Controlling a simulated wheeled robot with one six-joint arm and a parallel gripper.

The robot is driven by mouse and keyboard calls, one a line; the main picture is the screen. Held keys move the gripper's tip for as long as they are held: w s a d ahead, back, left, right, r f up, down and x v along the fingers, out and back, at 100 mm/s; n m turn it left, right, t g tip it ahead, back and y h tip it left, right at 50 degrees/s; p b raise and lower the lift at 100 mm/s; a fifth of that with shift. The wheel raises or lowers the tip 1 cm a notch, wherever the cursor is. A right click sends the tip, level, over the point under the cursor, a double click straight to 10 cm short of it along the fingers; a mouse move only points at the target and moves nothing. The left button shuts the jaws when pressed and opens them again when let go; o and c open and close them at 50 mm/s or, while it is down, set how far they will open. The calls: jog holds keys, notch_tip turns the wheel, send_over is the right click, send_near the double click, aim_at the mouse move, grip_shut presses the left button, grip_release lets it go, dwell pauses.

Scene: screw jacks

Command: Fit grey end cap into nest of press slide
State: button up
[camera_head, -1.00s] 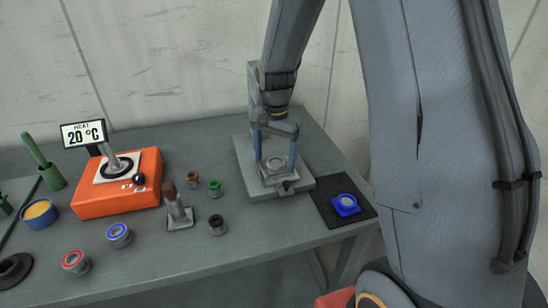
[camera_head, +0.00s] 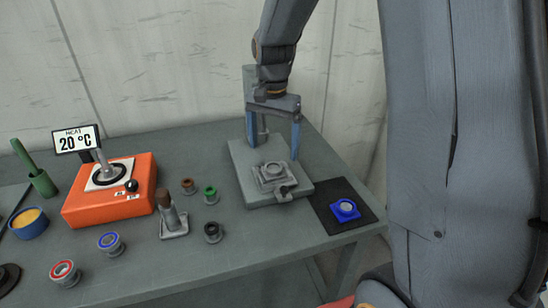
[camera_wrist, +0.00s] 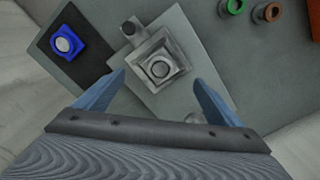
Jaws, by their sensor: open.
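The grey end cap (camera_head: 271,171), a square piece with a round ring on top, sits at the nest of the press slide (camera_head: 285,193). It also shows in the wrist view (camera_wrist: 160,69), roughly square to the slide. I cannot tell whether it is fully seated. The slide's small front knob shows in the wrist view (camera_wrist: 129,28). My gripper (camera_head: 273,150) is open and empty above the cap. In the wrist view its blue fingers (camera_wrist: 160,78) stand wide apart on either side, clear of the cap.
A blue end cap (camera_head: 346,209) lies on a black mat (camera_head: 327,217) right of the press base (camera_head: 240,160). To the left are an orange heater (camera_head: 85,207), a grey stand with a brown-topped post (camera_head: 168,209) and several coloured-ring bushings. The bench front is partly clear.

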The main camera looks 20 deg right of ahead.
jog(key=shift+r, duration=0.35)
jog(key=s+f+n+t, duration=0.1)
jog(key=s+f+n, duration=0.3)
jog(key=s+n, duration=0.5)
jog(key=s, duration=0.8)
jog(key=shift+s, duration=0.15)
jog(key=shift+f, duration=0.25)
